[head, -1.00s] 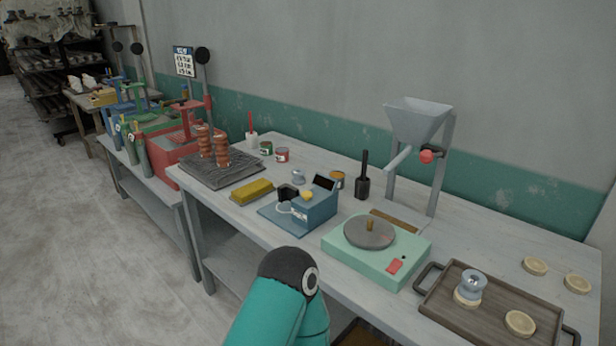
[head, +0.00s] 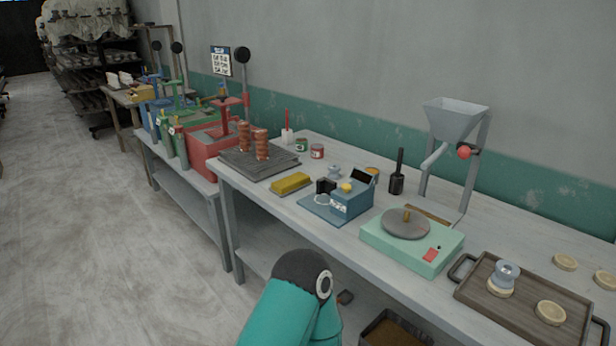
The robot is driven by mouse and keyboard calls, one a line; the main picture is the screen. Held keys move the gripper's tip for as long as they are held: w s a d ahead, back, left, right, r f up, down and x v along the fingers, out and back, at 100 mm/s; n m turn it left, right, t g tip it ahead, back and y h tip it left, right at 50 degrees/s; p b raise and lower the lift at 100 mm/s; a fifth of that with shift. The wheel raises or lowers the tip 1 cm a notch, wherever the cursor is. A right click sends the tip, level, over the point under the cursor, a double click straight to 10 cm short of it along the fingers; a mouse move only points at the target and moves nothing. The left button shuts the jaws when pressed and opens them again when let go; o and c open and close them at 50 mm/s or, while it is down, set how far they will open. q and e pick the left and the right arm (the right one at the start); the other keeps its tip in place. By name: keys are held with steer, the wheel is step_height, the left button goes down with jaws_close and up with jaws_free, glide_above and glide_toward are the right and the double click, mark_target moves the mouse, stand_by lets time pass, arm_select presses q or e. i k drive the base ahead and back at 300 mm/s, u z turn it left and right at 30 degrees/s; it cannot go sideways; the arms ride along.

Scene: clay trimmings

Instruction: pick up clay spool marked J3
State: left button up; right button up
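A pale blue-grey spool (head: 507,272) stands upright on a round wooden disc (head: 500,288) in the dark wooden tray (head: 488,307) at the right. A second small grey spool-like piece (head: 334,171) stands behind the blue device on the bench, partly hidden. No J3 mark is readable on either from here. A teal arm link of mine with a dark round joint rises at the bottom middle. Neither gripper is in view.
The bench (head: 292,212) also holds a green turntable unit (head: 380,239), a blue device (head: 349,203), a yellow block (head: 291,182), two reddish ridged columns (head: 260,143) on a dark slab, and a hopper stand (head: 455,120). Open floor (head: 110,250) lies left.

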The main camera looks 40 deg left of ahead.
mark_target(334, 175)
steer(key=k, duration=0.7)
steer(key=u, duration=3.8)
steer(key=k, duration=0.1)
steer(key=z, duration=2.1)
steer(key=i, duration=0.95)
steer(key=z, duration=0.05)
